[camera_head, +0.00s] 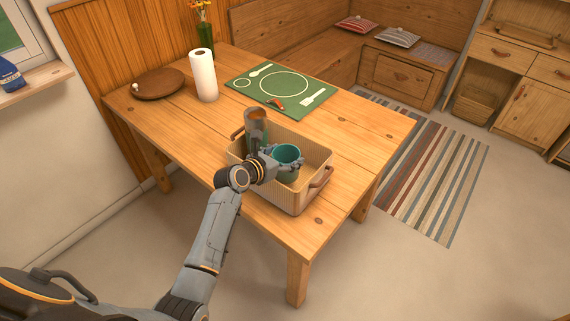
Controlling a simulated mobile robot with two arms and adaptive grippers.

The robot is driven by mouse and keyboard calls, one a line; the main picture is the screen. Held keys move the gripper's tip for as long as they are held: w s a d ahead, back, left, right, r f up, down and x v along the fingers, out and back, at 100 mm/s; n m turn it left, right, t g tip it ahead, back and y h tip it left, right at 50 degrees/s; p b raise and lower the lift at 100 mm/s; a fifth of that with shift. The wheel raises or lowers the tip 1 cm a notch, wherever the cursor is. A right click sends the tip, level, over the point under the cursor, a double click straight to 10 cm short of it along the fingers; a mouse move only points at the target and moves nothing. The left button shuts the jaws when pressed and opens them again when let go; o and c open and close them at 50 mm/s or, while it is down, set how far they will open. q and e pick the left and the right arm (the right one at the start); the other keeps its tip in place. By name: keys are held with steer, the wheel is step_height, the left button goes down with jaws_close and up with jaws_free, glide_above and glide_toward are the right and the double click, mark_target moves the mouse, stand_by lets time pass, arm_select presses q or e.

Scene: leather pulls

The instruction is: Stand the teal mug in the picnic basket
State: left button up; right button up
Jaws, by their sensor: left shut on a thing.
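The teal mug (289,168) is upright at the picnic basket, its open mouth facing up. My left gripper (272,161) is shut on the mug's left side. The tan woven picnic basket (312,195) stands on the table near its front edge, with leather pulls at its ends. The mug shows within the basket's outline; its base is hidden, so I cannot tell whether it touches the basket floor.
A brown and grey cup-like thing (256,127) stands at the basket's back left. A green place mat (266,95), a paper towel roll (204,77), a round wooden board (158,84) and a flower vase (206,40) are farther back. The table's right part is clear.

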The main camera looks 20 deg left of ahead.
mark_target(292, 159)
arm_select(q)
step_height(292, 159, down, 3)
steer(key=shift+r, duration=0.15)
steer(key=shift+f+b, duration=0.35)
steer(key=shift+f, duration=0.45)
arm_select(e)
steer(key=shift+w+f, duration=0.4)
steer(key=shift+w, duration=0.4)
arm_select(q)
steer(key=o, duration=1.4)
arm_select(e)
steer(key=shift+s, duration=0.1)
arm_select(q)
steer(key=shift+r, duration=0.1)
steer(key=shift+s+a+r+p, duration=0.15)
steer(key=shift+r+p, duration=0.15)
steer(key=shift+r, duration=0.35)
steer(key=v, duration=1.1)
steer(key=shift+s, duration=0.3)
arm_select(e)
steer(key=shift+r, duration=0.5)
arm_select(q)
steer(key=shift+r, duration=0.1)
